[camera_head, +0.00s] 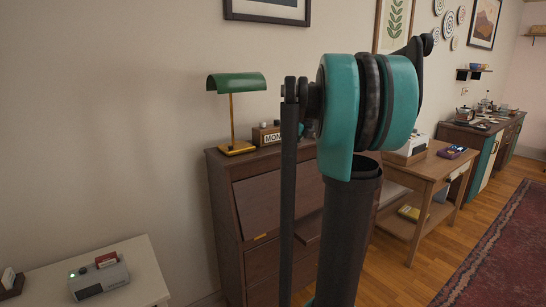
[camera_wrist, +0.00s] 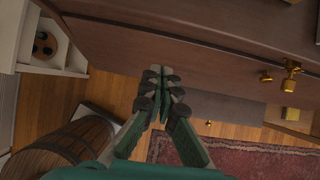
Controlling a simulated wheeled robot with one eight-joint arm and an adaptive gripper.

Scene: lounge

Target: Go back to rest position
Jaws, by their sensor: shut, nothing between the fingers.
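My gripper (camera_wrist: 161,82) shows in the wrist view, with its fingers together and nothing between them. It is close to the front of a dark wooden desk (camera_wrist: 190,30), which fills the top of that view. I cannot tell whether the fingertips touch it. In the head view my teal and black arm stands in front of the same desk (camera_head: 262,197) and hides part of it. My gripper is not visible in the head view.
A green lamp (camera_head: 235,84) stands on the desk. A white table (camera_head: 135,265) is at lower left. A wooden side table (camera_head: 432,170) stands to the right. A barrel (camera_wrist: 70,145) is at lower left in the wrist view. Open floor and a red rug (camera_head: 495,255) lie right.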

